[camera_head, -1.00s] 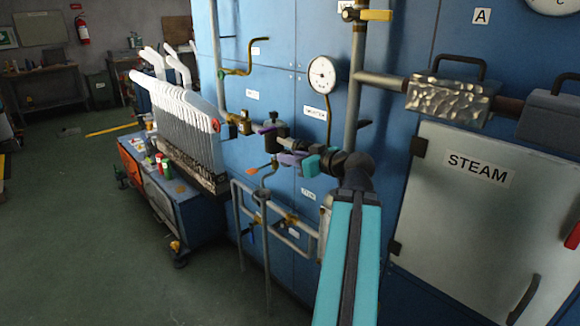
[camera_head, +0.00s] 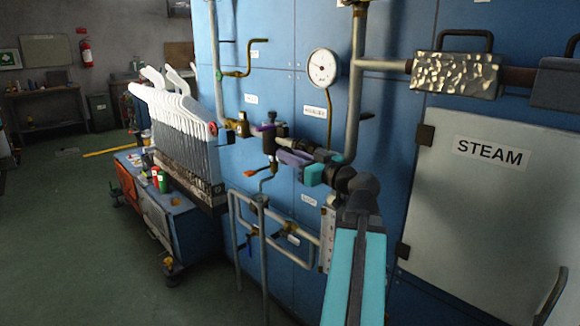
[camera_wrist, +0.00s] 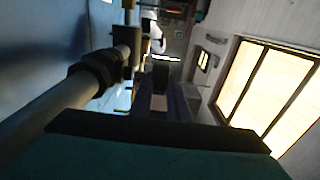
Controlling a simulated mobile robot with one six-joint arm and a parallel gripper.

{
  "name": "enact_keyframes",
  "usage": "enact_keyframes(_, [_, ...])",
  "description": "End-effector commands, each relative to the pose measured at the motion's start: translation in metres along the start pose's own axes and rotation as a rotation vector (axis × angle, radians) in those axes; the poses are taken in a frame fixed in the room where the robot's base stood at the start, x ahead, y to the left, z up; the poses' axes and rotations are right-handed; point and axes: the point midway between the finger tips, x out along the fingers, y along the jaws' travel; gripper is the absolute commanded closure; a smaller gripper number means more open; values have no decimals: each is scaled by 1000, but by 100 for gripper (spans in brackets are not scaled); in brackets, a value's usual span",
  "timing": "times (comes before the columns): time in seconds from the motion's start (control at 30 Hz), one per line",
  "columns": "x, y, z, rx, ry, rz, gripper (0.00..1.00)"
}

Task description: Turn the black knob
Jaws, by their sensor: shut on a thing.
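The black knob (camera_head: 269,143) is a small dark block on the pipework in front of the blue panels, in the middle of the head view. My gripper (camera_head: 279,143) reaches it from the right, with one purple finger at the knob's upper side and the other at its lower right. The jaws are shut on the knob, and the fingers hide part of it. In the wrist view the scene is tilted and dark. A black block (camera_wrist: 160,76) shows ahead of the jaws there, but I cannot tell its exact outline.
A round gauge (camera_head: 322,68) and a vertical pipe (camera_head: 356,100) stand close to my wrist. Lower pipes (camera_head: 272,225) run beneath the gripper. The STEAM door (camera_head: 485,205) is at right.

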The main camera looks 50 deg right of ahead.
Motion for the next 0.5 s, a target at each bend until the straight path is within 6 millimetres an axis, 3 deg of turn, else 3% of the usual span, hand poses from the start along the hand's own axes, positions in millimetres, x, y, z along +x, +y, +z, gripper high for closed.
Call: enact_keyframes(0.5, [-1, 1, 5, 0, 135, 1, 100])
